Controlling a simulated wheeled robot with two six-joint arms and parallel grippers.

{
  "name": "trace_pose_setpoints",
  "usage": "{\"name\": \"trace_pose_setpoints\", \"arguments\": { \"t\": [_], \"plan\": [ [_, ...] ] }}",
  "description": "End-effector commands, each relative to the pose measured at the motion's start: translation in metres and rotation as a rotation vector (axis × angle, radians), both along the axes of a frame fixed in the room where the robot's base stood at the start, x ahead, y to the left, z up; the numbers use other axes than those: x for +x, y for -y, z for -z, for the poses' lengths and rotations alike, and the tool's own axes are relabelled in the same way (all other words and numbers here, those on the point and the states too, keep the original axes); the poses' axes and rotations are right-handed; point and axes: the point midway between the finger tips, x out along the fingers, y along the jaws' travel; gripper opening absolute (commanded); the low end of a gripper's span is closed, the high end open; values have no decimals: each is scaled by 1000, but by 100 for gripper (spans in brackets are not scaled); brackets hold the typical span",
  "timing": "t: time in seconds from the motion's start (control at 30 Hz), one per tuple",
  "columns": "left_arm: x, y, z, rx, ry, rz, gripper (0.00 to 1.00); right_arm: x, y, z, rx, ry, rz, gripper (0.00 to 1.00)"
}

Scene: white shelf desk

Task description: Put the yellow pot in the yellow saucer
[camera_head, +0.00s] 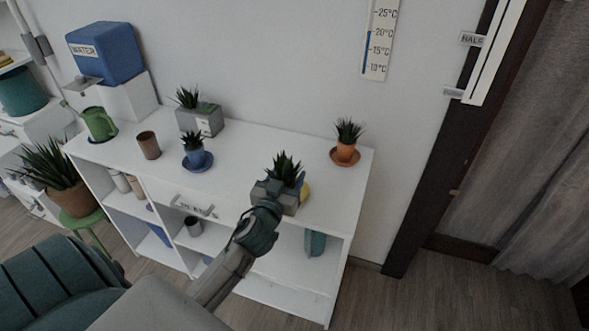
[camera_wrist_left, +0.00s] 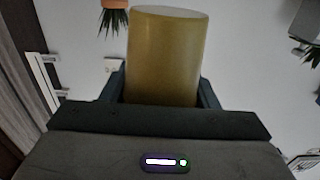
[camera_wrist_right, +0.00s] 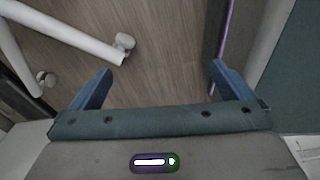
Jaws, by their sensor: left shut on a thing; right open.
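My left gripper (camera_head: 274,190) is over the right part of the shelf desk and is shut on the yellow pot (camera_wrist_left: 166,58). In the left wrist view the pot sits between the fingers, its smooth side and one flat end showing. In the head view only a yellow patch (camera_head: 304,190) shows beside the gripper; I cannot tell whether it is pot or saucer. A spiky plant (camera_head: 284,168) rises behind the gripper. The yellow saucer cannot be made out surely. My right gripper (camera_wrist_right: 160,72) is open and empty, with floor beyond it.
The white shelf desk (camera_head: 240,165) holds an orange pot on its saucer (camera_head: 345,153), a blue pot on its saucer (camera_head: 197,158), a grey block planter (camera_head: 200,121), a brown cup (camera_head: 148,145) and a green watering can (camera_head: 98,123).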

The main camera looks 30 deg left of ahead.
Motion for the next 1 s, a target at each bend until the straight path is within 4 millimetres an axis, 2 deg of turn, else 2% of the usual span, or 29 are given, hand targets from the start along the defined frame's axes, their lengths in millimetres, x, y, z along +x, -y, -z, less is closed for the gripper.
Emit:
{"name": "trace_pose_setpoints", "arguments": {
  "t": [0.03, 0.1, 0.3, 0.4, 0.63, 1.0],
  "plan": [
    [14, -5, -4, 1, 2, -1, 19, -10, 1, -1, 0, -6, 1, 100],
    [30, -10, -2, 0, 2, -1, 19, -15, 1, -2, 0, -5, 2, 100],
    [58, -19, 4, -1, 1, 0, 19, -18, 1, -5, 0, -4, 2, 100],
    [61, -20, 8, -1, -1, -1, 19, -19, 1, -5, 0, -5, 2, 100],
    [61, -20, 38, 0, -1, 0, 19, -17, 1, -2, 0, -4, 2, 100],
    [61, -20, 43, -1, 0, 1, 19, -16, 1, 0, 1, -4, 2, 100]
  ]
}}
